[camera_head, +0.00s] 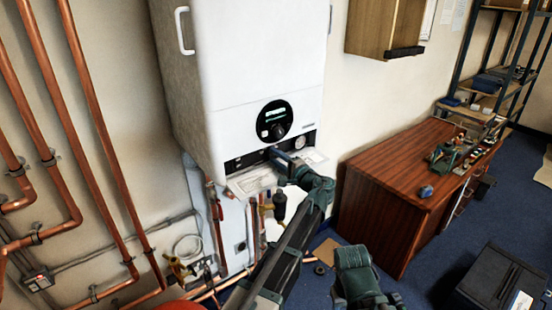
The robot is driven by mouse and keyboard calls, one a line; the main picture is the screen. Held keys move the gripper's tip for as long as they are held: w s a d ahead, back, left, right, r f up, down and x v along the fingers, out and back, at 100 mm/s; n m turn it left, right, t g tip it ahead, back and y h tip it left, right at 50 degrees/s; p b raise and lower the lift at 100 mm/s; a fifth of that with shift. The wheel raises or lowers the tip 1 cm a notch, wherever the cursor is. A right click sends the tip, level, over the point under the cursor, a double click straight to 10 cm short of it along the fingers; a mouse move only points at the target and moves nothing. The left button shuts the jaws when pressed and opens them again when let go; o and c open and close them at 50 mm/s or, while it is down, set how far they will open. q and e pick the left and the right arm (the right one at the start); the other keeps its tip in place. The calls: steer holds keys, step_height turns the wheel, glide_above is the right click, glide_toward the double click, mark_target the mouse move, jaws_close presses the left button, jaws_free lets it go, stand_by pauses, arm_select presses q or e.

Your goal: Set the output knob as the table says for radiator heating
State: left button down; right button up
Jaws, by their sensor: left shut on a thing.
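The white boiler (240,70) hangs on the wall. A round black dial with a lit display (275,117) is on its front. Below is a dark control strip (245,160) with a round gauge (299,141) at its right. A pale flap with small print (250,181) sticks out under the strip; the print is too small to read. My left gripper (276,153) reaches the strip from the lower right and is shut on a small knob there, which its fingers mostly hide. My right gripper is not in view; only a part of that arm shows at the bottom.
Copper pipes (100,130) run down the left wall. Pipes and valves (180,268) sit below the boiler. A wooden desk (385,200) with small items stands to the right, and a black case (495,280) lies on the blue floor. A wooden cabinet (375,27) hangs at upper right.

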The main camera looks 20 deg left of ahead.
arm_select(q)
steer(key=shift+m, duration=1)
steer(key=c, duration=0.6)
jaws_free()
steer(key=shift+d, duration=0.1)
steer(key=shift+o, duration=0.2)
steer(key=shift+s, duration=0.1)
